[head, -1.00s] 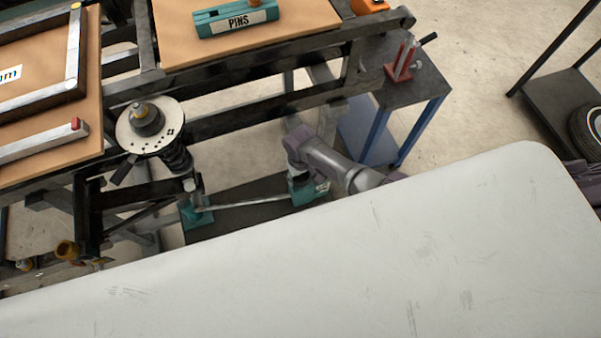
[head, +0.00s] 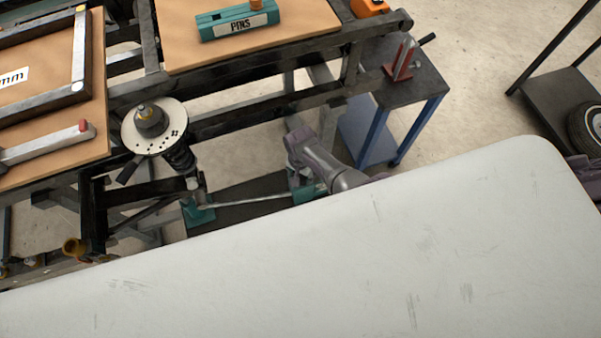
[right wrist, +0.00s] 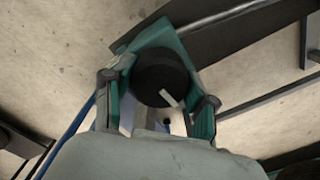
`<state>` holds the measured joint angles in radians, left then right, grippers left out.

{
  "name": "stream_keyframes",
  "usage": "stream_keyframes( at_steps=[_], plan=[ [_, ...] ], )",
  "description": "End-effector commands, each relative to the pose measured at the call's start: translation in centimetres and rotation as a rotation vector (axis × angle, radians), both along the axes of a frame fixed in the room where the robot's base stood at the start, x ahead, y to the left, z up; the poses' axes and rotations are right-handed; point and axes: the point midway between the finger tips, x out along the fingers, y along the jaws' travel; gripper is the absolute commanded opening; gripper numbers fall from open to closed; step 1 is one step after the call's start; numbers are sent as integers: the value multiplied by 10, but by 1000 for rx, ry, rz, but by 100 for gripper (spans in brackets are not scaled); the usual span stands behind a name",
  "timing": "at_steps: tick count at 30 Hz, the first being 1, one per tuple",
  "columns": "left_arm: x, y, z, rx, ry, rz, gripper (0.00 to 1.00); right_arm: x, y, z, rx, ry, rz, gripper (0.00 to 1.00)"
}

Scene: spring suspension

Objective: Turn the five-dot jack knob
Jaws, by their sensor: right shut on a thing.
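The jack knob (right wrist: 160,78) is a round black knob with a pale bar mark on its face, close in the right wrist view. No five dots can be made out on it. My right gripper (right wrist: 160,96) is shut on the knob, with one finger on each side. The teal jack body (right wrist: 160,38) shows behind it. In the head view the teal jack (head: 310,193) sits low under the frame, partly hidden by my right arm; the knob is hidden there. My left gripper is not in view.
A spring strut with a pale dotted plate (head: 133,138) stands left of the jack. A dark steel frame (head: 260,115) lies behind it. A blue-legged stand (head: 425,92) with a red clamp is to the right. A large pale panel (head: 330,260) fills the foreground.

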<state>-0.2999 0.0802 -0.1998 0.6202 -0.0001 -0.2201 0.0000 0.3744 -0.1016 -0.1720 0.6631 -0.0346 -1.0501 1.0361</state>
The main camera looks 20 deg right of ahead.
Motion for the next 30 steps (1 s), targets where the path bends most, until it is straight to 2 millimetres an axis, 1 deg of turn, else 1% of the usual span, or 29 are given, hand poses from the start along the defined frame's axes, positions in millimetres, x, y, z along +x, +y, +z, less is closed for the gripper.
stream_keyframes(
  at_steps=[6, 12, 29, 30],
  plan=[
    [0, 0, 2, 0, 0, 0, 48, 1, 0, 1, -1, -1, -125, 22],
    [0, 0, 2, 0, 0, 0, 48, 1, -1, 1, -2, -1, -189, 22],
    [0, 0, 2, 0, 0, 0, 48, 2, -1, 1, -2, -3, -214, 22],
    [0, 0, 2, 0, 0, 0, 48, 2, -1, 1, -2, -3, -214, 64]
  ],
)
